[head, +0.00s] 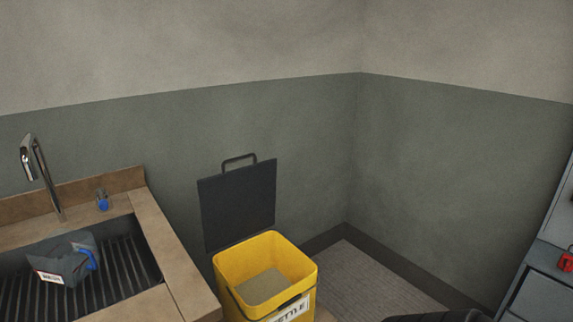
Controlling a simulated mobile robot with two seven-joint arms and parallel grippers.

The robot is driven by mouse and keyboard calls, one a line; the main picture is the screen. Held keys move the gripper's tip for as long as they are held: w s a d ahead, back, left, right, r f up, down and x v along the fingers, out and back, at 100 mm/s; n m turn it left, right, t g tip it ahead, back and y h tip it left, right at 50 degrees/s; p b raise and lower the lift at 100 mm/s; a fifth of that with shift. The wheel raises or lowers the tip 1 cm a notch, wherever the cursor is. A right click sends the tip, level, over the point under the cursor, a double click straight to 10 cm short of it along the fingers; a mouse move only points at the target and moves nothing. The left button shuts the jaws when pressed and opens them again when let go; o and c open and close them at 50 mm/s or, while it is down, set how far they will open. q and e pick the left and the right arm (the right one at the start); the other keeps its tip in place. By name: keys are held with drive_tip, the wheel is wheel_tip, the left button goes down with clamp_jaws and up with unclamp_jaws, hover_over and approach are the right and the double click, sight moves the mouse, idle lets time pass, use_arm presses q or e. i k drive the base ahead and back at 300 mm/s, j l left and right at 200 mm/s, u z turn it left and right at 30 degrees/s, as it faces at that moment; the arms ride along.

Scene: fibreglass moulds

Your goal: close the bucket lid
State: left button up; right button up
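A yellow bucket (233,262) stands on the floor to the right of the sink counter. Its square black lid (238,203) stands upright at the bucket's back edge, open, with a black loop handle at its top. The bucket has a dark handle at its front and a white label, partly cut off by the frame's lower edge. A flat grey-tan surface shows inside it. Neither of my grippers is recognisable in the head view.
A brown counter (170,255) with a dark ribbed sink (130,262) and chrome tap (40,175) is at left. A grey container with blue parts (65,262) lies in the sink. A grey cabinet (545,297) is at right. Floor (345,275) shows beyond the bucket.

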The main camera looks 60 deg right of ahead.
sight(236, 205)
drive_tip(key=i+z, duration=0.1)
drive_tip(key=z, duration=1.35)
drive_tip(key=i+j+z, duration=0.2)
drive_tip(key=i+j, duration=0.05)
drive_tip(key=i, duration=0.1)
